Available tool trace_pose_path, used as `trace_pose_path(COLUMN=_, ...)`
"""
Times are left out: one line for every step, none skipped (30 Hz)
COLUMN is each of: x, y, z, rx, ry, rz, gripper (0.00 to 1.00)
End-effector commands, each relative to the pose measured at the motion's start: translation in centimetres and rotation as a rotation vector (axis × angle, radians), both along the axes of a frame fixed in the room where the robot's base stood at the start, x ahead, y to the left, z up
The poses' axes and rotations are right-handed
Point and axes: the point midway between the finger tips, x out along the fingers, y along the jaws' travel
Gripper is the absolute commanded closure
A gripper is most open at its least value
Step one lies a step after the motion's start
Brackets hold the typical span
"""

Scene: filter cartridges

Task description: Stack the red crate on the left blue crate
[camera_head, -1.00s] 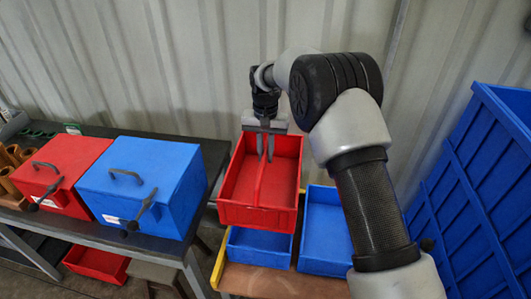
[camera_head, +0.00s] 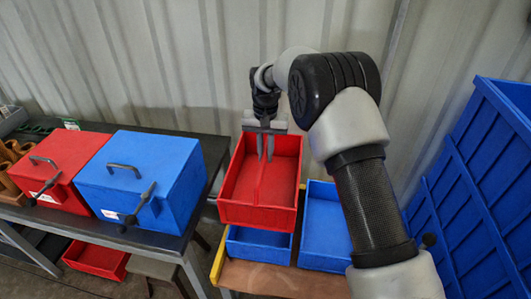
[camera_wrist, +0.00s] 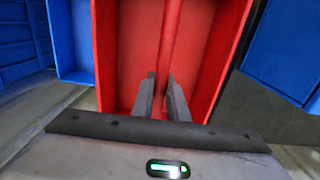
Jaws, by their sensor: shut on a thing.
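The red crate (camera_head: 283,181) is an open box with a divider down its middle, and it hangs from my gripper (camera_head: 265,157). My gripper is shut on the divider, which also shows between the fingers in the wrist view (camera_wrist: 163,93). The left blue crate (camera_head: 259,245) is directly below the red crate, which hides much of it. I cannot tell whether the two touch. The right blue crate (camera_head: 325,229) stands close beside it on the right.
A brown board with a yellow edge (camera_head: 255,278) bears the blue crates. A dark table (camera_head: 60,227) at left holds a red box (camera_head: 58,171) and a blue box (camera_head: 146,180) with handles. A tall blue bin (camera_head: 470,190) stands at right.

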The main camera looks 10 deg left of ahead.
Motion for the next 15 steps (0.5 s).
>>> trace_pose_path(x=0.1, y=0.0, z=-0.1, rx=0.001, ry=-0.002, rz=0.000, gripper=1.00)
trace_pose_path(x=0.1, y=0.0, z=-0.1, rx=0.001, ry=-0.002, rz=0.000, gripper=1.00)
trace_pose_path(x=0.1, y=0.0, z=-0.2, rx=0.001, ry=-0.002, rz=0.000, gripper=1.00)
trace_pose_path(x=0.1, y=0.0, z=-0.3, rx=0.001, ry=-0.002, rz=0.000, gripper=1.00)
trace_pose_path(x=0.1, y=0.0, z=-0.4, rx=0.001, ry=-0.002, rz=0.000, gripper=1.00)
trace_pose_path(x=0.1, y=0.0, z=-0.5, rx=0.001, ry=-0.002, rz=0.000, gripper=1.00)
trace_pose_path(x=0.1, y=0.0, z=-0.5, rx=0.001, ry=-0.002, rz=0.000, gripper=1.00)
trace_pose_path(x=0.1, y=0.0, z=-0.6, rx=0.001, ry=-0.002, rz=0.000, gripper=1.00)
trace_pose_path(x=0.1, y=0.0, z=-0.7, rx=0.001, ry=-0.002, rz=0.000, gripper=1.00)
trace_pose_path(x=0.1, y=0.0, z=-0.8, rx=0.001, ry=-0.002, rz=0.000, gripper=1.00)
trace_pose_path(x=0.1, y=0.0, z=-0.8, rx=0.001, ry=-0.002, rz=0.000, gripper=1.00)
trace_pose_path(x=0.1, y=0.0, z=-0.9, rx=0.001, ry=-0.002, rz=0.000, gripper=1.00)
trace_pose_path(x=0.0, y=0.0, z=-1.0, rx=0.001, ry=-0.002, rz=0.000, gripper=1.00)
trace_pose_path(x=0.0, y=0.0, z=-1.1, rx=0.001, ry=-0.002, rz=0.000, gripper=1.00)
trace_pose_path(x=0.0, y=0.0, z=-1.2, rx=0.001, ry=-0.002, rz=0.000, gripper=1.00)
